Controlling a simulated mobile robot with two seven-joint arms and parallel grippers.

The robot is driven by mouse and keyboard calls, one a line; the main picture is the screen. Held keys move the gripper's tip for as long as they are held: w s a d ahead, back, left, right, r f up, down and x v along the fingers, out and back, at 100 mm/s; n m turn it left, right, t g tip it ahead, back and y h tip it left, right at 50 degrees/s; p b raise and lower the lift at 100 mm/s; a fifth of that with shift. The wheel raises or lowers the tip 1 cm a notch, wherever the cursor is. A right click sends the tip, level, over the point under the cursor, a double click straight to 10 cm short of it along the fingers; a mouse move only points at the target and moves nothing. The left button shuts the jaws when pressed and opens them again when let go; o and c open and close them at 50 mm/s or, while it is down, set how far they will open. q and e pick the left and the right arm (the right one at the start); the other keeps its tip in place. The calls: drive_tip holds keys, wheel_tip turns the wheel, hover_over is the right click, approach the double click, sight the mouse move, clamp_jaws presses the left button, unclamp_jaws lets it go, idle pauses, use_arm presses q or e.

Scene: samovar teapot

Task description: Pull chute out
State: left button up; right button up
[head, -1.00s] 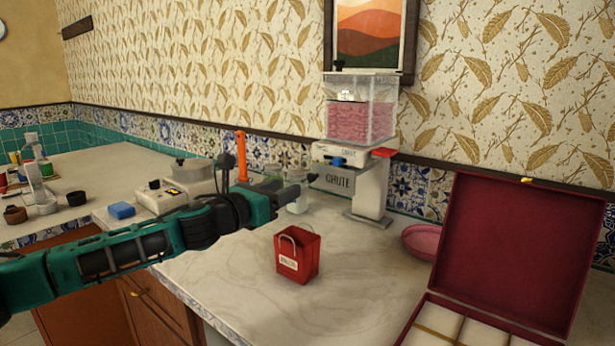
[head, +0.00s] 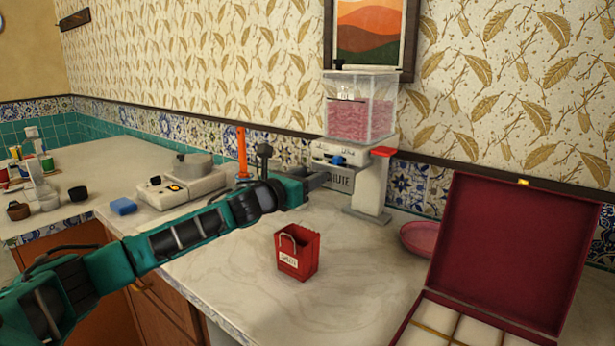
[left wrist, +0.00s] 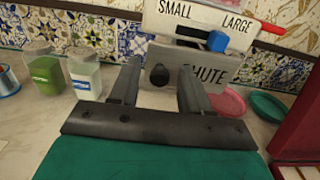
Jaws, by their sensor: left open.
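The dispenser (head: 370,185) stands at the back of the counter with a clear hopper (head: 360,108) of pink pieces on top. Its chute, a grey panel lettered CHUTE (head: 340,183), is low on the front; my left gripper covers part of it. The chute (left wrist: 215,76) also shows in the left wrist view, with a dark round knob (left wrist: 159,76) on it. My left gripper (head: 318,180) is open in front of the chute. In the left wrist view its two fingers (left wrist: 160,82) stand either side of the knob; I cannot tell if they touch it. My right gripper is out of view.
A red paper bag (head: 298,252) stands on the counter below my left arm. A pink bowl (head: 420,238) and an open red box (head: 490,270) are to the right. Green and white jars (left wrist: 45,75) stand left of the dispenser. A blue lever (left wrist: 218,41) sits above the chute.

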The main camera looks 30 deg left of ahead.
use_arm(q)
drive_tip(key=shift+c, duration=0.5)
clamp_jaws()
